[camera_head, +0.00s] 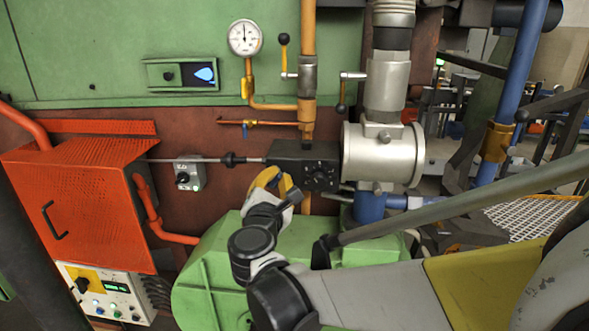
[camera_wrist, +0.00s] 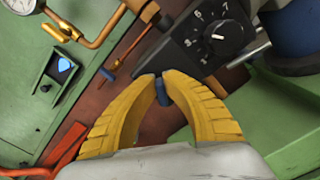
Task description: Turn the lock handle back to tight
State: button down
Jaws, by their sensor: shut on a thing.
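My gripper (camera_wrist: 161,82) has yellow ribbed fingers whose tips are closed on a small dark blue handle end (camera_wrist: 162,97), which looks like the lock handle. It lies at the lower edge of a black box (camera_wrist: 190,45) with a numbered dial (camera_wrist: 222,36). In the head view my gripper (camera_head: 281,184) is just below and left of the same black box (camera_head: 300,160). The handle is hidden there behind the fingers and wrist. How the handle joins the box cannot be made out.
A thin rod (camera_head: 205,160) enters the box from the left. A silver valve body (camera_head: 385,155) stands right of it. Orange pipework with a gauge (camera_head: 245,38) is above. A green housing (camera_head: 205,265) lies below my wrist. An orange cabinet (camera_head: 80,205) is at left.

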jog(key=m, duration=0.5)
jog(key=shift+d+f+m, duration=0.2)
jog(key=shift+f+m, duration=0.05)
jog(key=shift+m, duration=0.05)
jog(key=m, duration=0.5)
jog(key=shift+f+b, duration=0.25)
jog(key=shift+b, duration=0.15)
jog(key=shift+m, duration=0.4)
jog(key=c, duration=1.5)
grip_release()
jog(key=s, duration=1.2)
jog(key=shift+a, duration=0.15)
